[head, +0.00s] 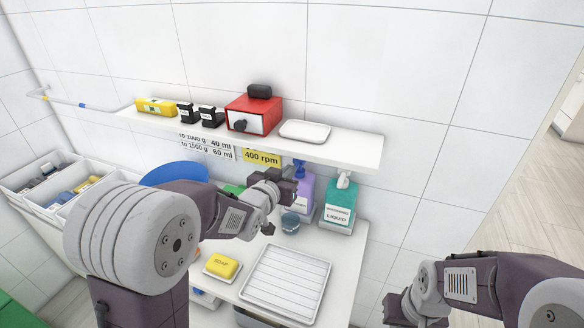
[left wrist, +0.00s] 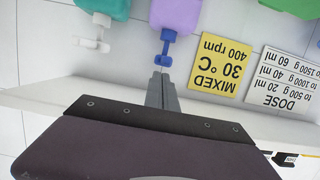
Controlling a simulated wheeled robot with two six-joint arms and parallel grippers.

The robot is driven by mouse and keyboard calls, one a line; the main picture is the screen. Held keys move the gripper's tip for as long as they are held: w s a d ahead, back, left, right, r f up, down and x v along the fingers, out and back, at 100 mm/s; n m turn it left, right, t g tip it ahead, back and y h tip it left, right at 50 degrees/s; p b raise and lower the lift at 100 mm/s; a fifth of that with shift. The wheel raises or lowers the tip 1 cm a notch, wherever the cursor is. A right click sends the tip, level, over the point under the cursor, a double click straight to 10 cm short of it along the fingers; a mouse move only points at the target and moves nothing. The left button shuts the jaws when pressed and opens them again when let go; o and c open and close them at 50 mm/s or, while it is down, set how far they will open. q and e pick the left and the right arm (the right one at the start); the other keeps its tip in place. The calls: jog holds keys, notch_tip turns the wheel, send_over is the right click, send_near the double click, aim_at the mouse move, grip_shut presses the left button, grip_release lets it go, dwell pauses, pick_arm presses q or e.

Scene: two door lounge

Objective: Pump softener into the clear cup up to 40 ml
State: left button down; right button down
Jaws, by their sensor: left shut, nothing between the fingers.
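The purple softener bottle (head: 306,190) stands on the counter under the shelf, partly hidden by my left arm. Its blue pump head (head: 299,169) shows above it. In the left wrist view the bottle (left wrist: 176,14) and blue pump (left wrist: 167,47) appear upside down. My left gripper (left wrist: 162,76) is shut and empty, its fingertips right by the pump; I cannot tell whether they touch. A bluish see-through cup (head: 290,222) stands in front of the bottle; its fill level is too small to read. My right gripper (head: 400,308) is at the lower right, its fingers unclear.
A teal washing liquid bottle (head: 340,204) stands right of the softener. The shelf (head: 350,148) runs above, with a red box (head: 254,116). Dose signs and a yellow card (head: 262,158) hang below it. A white ribbed tray (head: 287,283) and yellow soap (head: 222,266) lie in front.

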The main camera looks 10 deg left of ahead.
aim_at(297, 165)
pick_arm(q)
jog(key=x, duration=0.3)
jog(key=shift+a, duration=0.1)
